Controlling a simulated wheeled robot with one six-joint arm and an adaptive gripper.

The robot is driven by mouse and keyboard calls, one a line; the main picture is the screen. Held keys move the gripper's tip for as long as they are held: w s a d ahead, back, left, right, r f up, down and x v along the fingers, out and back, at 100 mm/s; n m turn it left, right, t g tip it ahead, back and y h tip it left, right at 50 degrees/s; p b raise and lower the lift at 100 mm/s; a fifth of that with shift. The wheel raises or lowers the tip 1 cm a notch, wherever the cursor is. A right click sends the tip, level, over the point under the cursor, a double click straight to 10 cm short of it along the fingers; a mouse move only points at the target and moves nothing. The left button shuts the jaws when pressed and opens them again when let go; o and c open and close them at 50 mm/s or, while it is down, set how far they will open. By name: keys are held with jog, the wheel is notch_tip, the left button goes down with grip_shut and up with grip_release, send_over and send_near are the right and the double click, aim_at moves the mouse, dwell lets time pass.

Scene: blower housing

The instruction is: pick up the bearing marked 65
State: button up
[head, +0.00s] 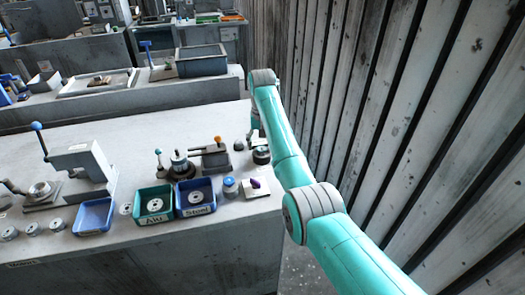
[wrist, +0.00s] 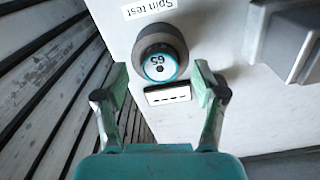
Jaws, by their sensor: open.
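The bearing marked 65 (wrist: 160,64) shows in the wrist view as a teal-rimmed disc with a pale face, its number upside down. It sits on or in a dark round holder (wrist: 158,35) at the bench edge. My gripper (wrist: 162,85) is open and empty. Its two fingers stand apart to the left and right of the bearing, a little lower in the picture, with no contact visible. In the head view the dark holder (head: 261,156) shows beside my arm, and my gripper is mostly hidden.
A "Spin test" label (wrist: 150,8) and a small white display (wrist: 168,94) lie close to the holder. A grey block (wrist: 282,40) stands to the right. Slatted wall (wrist: 40,75) is at left. Trays and fixtures crowd the bench (head: 225,225).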

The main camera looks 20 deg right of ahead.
jog(key=shift+f, duration=0.65)
jog(key=shift+c, duration=0.2)
grip_shut()
